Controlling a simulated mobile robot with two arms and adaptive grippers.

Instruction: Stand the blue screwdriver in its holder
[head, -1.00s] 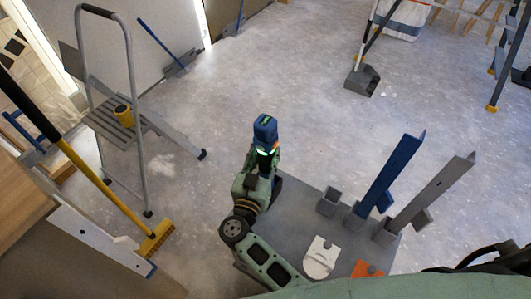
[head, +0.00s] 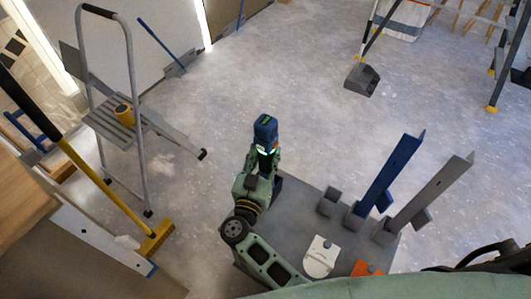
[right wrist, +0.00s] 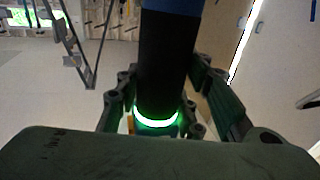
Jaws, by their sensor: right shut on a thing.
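The blue screwdriver (head: 265,130) is a thick tool with a blue end and a dark shaft, held upright. My right gripper (head: 264,165) is shut around its lower part, beside a glowing green ring. In the right wrist view, the screwdriver (right wrist: 168,60) stands between the two fingers of the gripper (right wrist: 162,95), and its top is cut off. To the right, a tall blue channel (head: 388,172) and a tall grey channel (head: 432,192) rise above small grey sockets. I cannot tell which part is the screwdriver's holder. My left gripper is not in view.
The grey board (head: 300,205) under the sockets also carries a small open grey box (head: 328,201), a white plate (head: 320,258) and an orange piece (head: 366,269). A step ladder (head: 136,110) and a yellow broom (head: 156,240) stand at left.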

